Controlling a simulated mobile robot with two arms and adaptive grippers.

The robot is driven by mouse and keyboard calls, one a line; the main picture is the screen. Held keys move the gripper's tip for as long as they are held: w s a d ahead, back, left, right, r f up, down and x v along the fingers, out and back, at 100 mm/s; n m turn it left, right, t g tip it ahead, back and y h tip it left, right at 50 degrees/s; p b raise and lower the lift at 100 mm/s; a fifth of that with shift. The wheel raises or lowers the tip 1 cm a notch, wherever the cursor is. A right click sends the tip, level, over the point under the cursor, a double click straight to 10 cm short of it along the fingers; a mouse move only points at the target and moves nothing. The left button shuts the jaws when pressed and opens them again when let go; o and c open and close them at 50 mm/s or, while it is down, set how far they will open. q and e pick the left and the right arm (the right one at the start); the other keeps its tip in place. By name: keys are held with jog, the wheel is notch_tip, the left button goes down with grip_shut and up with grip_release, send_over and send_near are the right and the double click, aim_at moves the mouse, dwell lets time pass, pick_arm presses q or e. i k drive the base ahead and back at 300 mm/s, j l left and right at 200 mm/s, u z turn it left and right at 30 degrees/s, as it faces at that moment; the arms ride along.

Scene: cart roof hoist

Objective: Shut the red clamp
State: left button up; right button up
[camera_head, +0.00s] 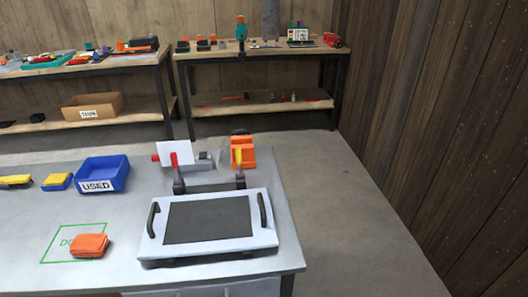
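The red clamp (175,161) stands at the back left of a white tray-like panel (150,247) on the grey table. Its red handle points up, and its dark base sits by the panel's back edge. Whether its jaw touches the panel is too small to tell. A second clamp with a yellow handle (238,159) stands to its right, its handle also upright. The panel has a dark centre and a black handle on each side. Neither of my grippers is in view.
A white card (178,153) and an orange device (243,152) stand behind the clamps. A blue bin (103,172) marked USED is to the left. The table's front middle is clear.

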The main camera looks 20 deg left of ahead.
aim_at(175, 164)
jog(key=i+l+z, duration=0.3)
jog(key=i, duration=0.15)
jog(key=i+l+z, duration=0.15)
jog(key=i+z, duration=0.15)
jog(key=i, duration=0.15)
jog(key=i+u, duration=0.4)
jog(key=i+l+u, duration=0.25)
jog(key=i+u, duration=0.3)
jog(key=u, duration=0.3)
jog(key=i+l+u, duration=0.15)
jog(key=u, duration=0.3)
jog(key=i+l+u, duration=0.15)
jog(key=u, duration=0.25)
jog(key=i+l+u, duration=0.1)
jog(key=u, duration=0.35)
jog(key=l+u, duration=0.3)
jog(key=u, duration=0.15)
jog(key=i+l+u, duration=0.1)
jog(key=u, duration=0.3)
jog(key=i+l+u, duration=0.1)
jog(key=l+u, duration=0.65)
jog(key=i+j, duration=0.05)
jog(key=j, duration=0.05)
